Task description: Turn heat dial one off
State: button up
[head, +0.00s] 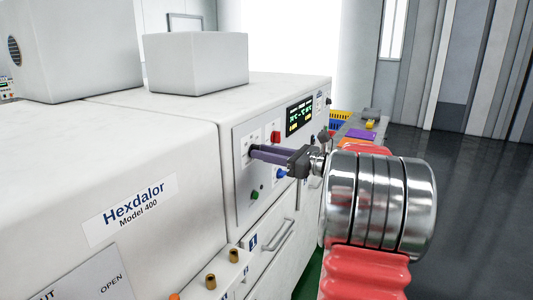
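A control panel (243,143) is on the front of the white Hexdalor machine, with a lit display (299,115) at its upper right. My gripper (256,153) points left at the panel, its purple fingers level. Their tips are at or very near a small dark dial (251,148) on the panel's left part. The fingers cover part of this dial, and I cannot tell whether they touch it. I see the fingers edge-on, so their gap is hidden. The labels are too small to read, so I cannot tell which dial is heat dial one or its setting.
A red switch (275,137), a blue knob (281,173) and a green button (254,195) are close around my gripper. Brass posts (234,255) stand on the ledge below. Yellow and blue crates (340,119) are behind my arm. The floor at right is clear.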

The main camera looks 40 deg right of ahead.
jog(key=c, duration=0.7)
grip_shut()
jog(key=shift+d, duration=0.1)
jog(key=shift+n, duration=0.5)
jog(key=n, duration=1.6)
jog(key=shift+a+f+n, duration=0.3)
jog(key=shift+f+n, duration=0.05)
jog(key=shift+n, duration=0.05)
